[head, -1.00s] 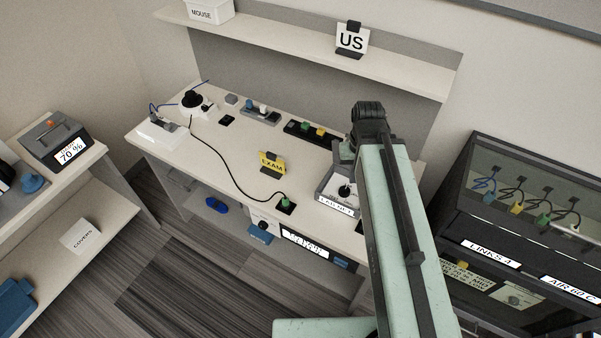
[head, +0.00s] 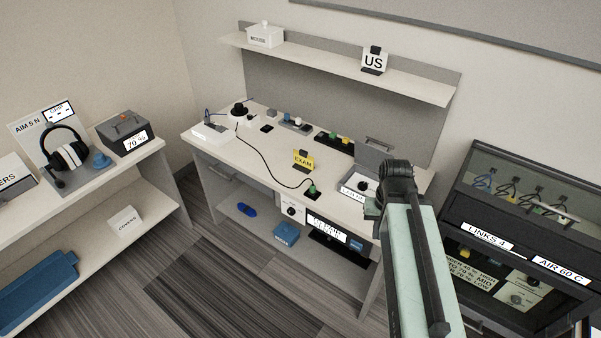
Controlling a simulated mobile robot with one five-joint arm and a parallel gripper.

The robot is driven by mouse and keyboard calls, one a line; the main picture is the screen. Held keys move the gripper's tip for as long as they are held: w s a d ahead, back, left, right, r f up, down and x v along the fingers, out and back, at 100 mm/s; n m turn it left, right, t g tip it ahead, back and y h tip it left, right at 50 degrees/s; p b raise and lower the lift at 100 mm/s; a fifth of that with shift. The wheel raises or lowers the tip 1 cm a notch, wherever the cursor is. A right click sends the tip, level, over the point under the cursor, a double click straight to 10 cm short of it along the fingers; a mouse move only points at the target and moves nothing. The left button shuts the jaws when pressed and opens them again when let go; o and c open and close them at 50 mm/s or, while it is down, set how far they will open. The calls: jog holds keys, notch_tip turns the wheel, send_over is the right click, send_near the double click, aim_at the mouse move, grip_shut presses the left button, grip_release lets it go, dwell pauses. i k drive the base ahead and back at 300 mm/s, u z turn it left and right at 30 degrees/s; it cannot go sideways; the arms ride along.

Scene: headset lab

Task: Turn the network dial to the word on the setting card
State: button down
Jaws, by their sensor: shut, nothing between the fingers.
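The network dial (head: 363,186) is a small dark knob in a grey box on the workbench, beside my arm in the head view. A white label (head: 352,195), seemingly reading LAB NET, is on the box's front, partly covered by my arm. A grey panel (head: 374,158) stands up behind the dial. Where the dial points is too small to tell. The yellow card (head: 303,160) stands on the bench left of the box and reads EXAM. My arm rises at the right of the view; its fingers cannot be made out.
A black cable runs across the bench (head: 222,146) to a green plug (head: 313,190). A US sign (head: 373,62) stands on the shelf above. A dark cabinet (head: 480,215) is close on the right. Open floor (head: 215,270) lies in front of the bench.

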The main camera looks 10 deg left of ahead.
aim_at(362, 186)
jog(key=u, duration=0.2)
jog(key=i, duration=0.2)
jog(key=u, duration=2.5)
jog(key=k, duration=0.8)
jog(key=z, duration=0.2)
jog(key=i, duration=0.5)
